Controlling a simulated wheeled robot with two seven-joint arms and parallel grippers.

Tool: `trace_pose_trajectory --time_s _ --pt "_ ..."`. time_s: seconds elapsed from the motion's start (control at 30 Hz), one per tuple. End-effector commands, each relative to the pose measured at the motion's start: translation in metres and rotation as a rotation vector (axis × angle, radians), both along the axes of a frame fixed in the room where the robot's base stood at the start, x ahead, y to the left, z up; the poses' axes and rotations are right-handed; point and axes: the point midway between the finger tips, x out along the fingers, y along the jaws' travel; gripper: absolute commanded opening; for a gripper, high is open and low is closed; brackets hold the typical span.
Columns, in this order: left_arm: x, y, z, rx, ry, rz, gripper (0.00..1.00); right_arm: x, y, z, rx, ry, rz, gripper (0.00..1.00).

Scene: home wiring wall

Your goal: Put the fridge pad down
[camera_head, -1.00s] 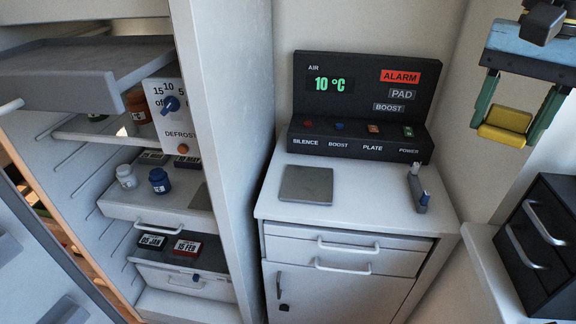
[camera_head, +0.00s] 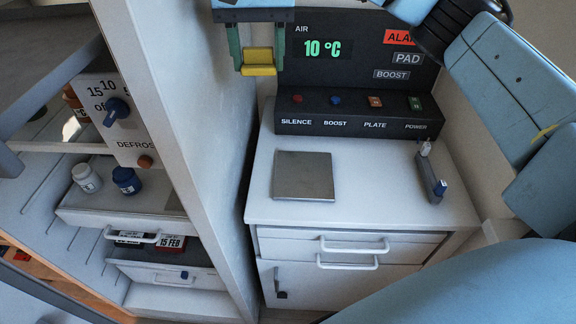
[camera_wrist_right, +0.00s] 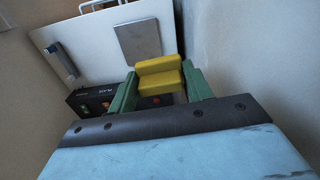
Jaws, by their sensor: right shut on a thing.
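The fridge pad (camera_head: 258,69), a yellow block with a stepped shape, sits between the green fingers of my right gripper (camera_head: 256,50). The gripper is shut on it and holds it in the air, in front of the fridge's side wall and the left edge of the black panel. In the right wrist view the pad (camera_wrist_right: 160,75) spans the gap between the fingers (camera_wrist_right: 160,92). Behind it in that view are the white counter and the grey square plate (camera_wrist_right: 139,40). My left gripper is not in view.
The white counter (camera_head: 370,190) carries the flat grey plate (camera_head: 303,175) and a small grey holder (camera_head: 432,180). The black panel (camera_head: 355,122) reads 10 °C with ALARM lit red. The open fridge (camera_head: 90,205) at left holds bottles on a shelf. My right arm covers the right side.

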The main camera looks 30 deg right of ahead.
Motion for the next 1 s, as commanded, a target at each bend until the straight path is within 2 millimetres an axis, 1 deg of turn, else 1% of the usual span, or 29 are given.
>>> trace_pose_trajectory --time_s 0.03,0.07,0.1,0.17,0.2,0.3,0.4,0.5,0.63,0.73,0.9,1.0 --pt "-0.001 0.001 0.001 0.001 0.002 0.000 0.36 0.004 -0.008 -0.026 0.002 0.014 -0.044 0.25" --pt "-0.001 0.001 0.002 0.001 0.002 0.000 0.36 0.007 -0.013 -0.039 0.002 0.014 -0.072 0.25" --pt "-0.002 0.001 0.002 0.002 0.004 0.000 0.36 0.010 -0.020 -0.057 0.000 0.013 -0.110 0.25" --pt "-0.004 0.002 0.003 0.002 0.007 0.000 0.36 0.014 -0.030 -0.084 0.001 0.012 -0.166 0.25" --pt "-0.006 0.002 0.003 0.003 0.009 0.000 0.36 0.015 -0.037 -0.101 0.000 0.011 -0.202 0.25" --pt "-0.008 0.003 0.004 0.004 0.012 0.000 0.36 0.014 -0.056 -0.140 -0.001 0.009 -0.287 0.25" --pt "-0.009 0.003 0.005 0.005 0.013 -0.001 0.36 0.010 -0.074 -0.171 -0.002 0.006 -0.357 0.25" --pt "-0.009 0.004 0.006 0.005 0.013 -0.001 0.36 0.006 -0.086 -0.192 -0.001 0.003 -0.404 0.25" --pt "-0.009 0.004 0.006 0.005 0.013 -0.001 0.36 0.003 -0.096 -0.207 0.000 0.000 -0.437 0.25" --pt "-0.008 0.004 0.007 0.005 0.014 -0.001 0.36 0.002 -0.098 -0.221 0.000 0.001 -0.446 0.25" --pt "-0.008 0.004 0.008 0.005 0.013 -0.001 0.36 0.001 -0.098 -0.254 0.001 0.002 -0.446 0.25" --pt "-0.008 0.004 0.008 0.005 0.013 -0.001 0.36 0.002 -0.098 -0.267 0.001 0.000 -0.446 0.25"
